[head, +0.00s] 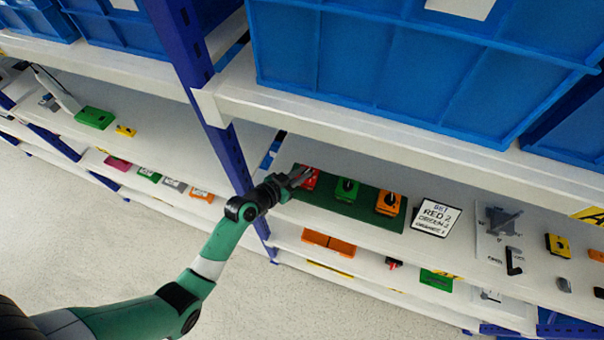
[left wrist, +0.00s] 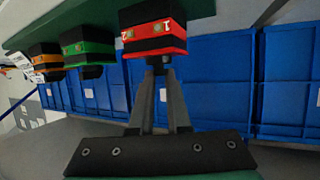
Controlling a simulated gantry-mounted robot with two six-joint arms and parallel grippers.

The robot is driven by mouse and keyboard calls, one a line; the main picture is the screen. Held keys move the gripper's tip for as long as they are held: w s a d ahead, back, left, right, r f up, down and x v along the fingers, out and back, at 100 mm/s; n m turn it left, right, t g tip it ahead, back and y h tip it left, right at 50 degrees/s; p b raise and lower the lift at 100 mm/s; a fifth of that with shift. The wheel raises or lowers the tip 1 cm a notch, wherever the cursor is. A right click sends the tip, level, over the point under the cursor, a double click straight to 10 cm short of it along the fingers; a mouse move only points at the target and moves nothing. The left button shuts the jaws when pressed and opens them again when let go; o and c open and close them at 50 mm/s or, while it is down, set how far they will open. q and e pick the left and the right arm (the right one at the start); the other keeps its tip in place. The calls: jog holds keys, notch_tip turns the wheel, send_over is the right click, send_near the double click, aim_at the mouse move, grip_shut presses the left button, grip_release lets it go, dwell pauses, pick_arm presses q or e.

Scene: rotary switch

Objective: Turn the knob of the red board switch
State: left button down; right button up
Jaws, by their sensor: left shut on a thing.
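The red board switch (head: 308,177) sits at the left end of a dark green board (head: 330,196) on the shelf. In the left wrist view the red switch (left wrist: 152,44) shows a "2" on its left and a "1" on its right. My left gripper (head: 298,177) is at the red switch, its fingers (left wrist: 157,80) closed together on the switch's small black knob (left wrist: 157,62). The fingers partly hide the knob. My right gripper is not in either view.
A green switch (head: 346,189) and an orange switch (head: 389,202) stand on the same board. A sign reading "RED 2" (head: 436,217) stands to the right. Blue bins (head: 400,75) sit on the shelf above. A blue upright post (head: 200,80) stands left of the board.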

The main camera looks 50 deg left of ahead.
pick_arm(q)
jog(key=shift+a, duration=0.15)
jog(key=c, duration=0.8)
grip_release()
jog(key=shift+a, duration=0.1)
jog(key=shift+o, duration=0.2)
jog(key=v, duration=1.1)
jog(key=shift+s+p, duration=0.35)
jog(key=shift+p, duration=0.1)
